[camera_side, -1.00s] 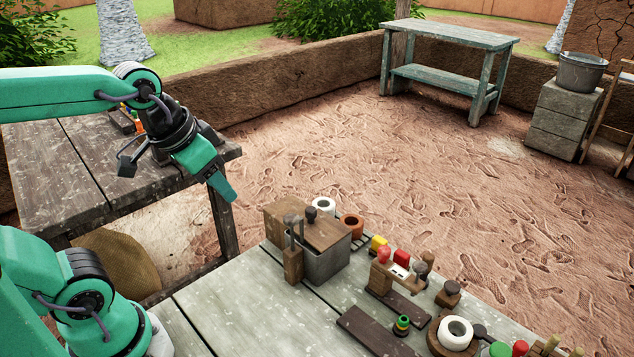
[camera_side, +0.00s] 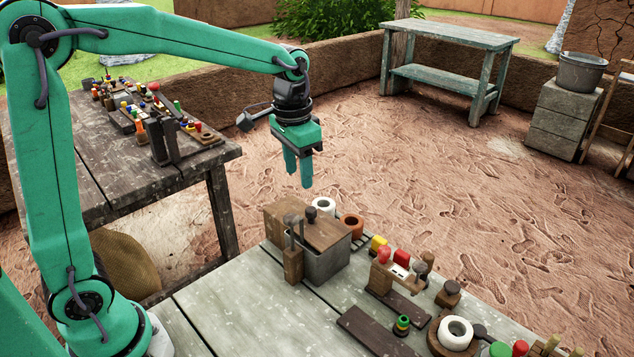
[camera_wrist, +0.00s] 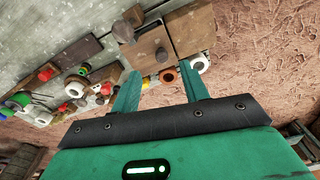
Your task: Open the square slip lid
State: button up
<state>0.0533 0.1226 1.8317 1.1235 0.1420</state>
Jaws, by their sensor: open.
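The square slip box (camera_side: 325,264) is a grey bin at the back left of the near table. A brown wooden square lid (camera_side: 326,230) with a dark round knob (camera_side: 311,213) lies over its top. The lid also shows in the wrist view (camera_wrist: 155,50), at the top middle with its knob. My gripper (camera_side: 299,180) hangs pointing down, above and slightly behind the box, apart from the lid. Its two green fingers (camera_wrist: 160,88) are spread with nothing between them.
A white ring (camera_side: 323,206) and an orange pot (camera_side: 352,226) sit behind and right. Coloured knobs and blocks crowd the table's right side. The front-left planks (camera_side: 230,310) are bare.

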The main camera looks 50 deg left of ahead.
aim_at(310, 209)
jog(key=shift+w+d+f+g, duration=0.15)
jog(key=shift+w+f+g, duration=0.05)
jog(key=shift+w+f, duration=0.45)
jog(key=shift+w+d+f+g, duration=0.1)
jog(key=shift+w+f+g, duration=0.1)
jog(key=shift+w+f, duration=0.4)
jog(key=shift+w+r, duration=0.1)
jog(key=shift+f, duration=3.9)
jog(key=shift+c, duration=0.3)
grip_shut()
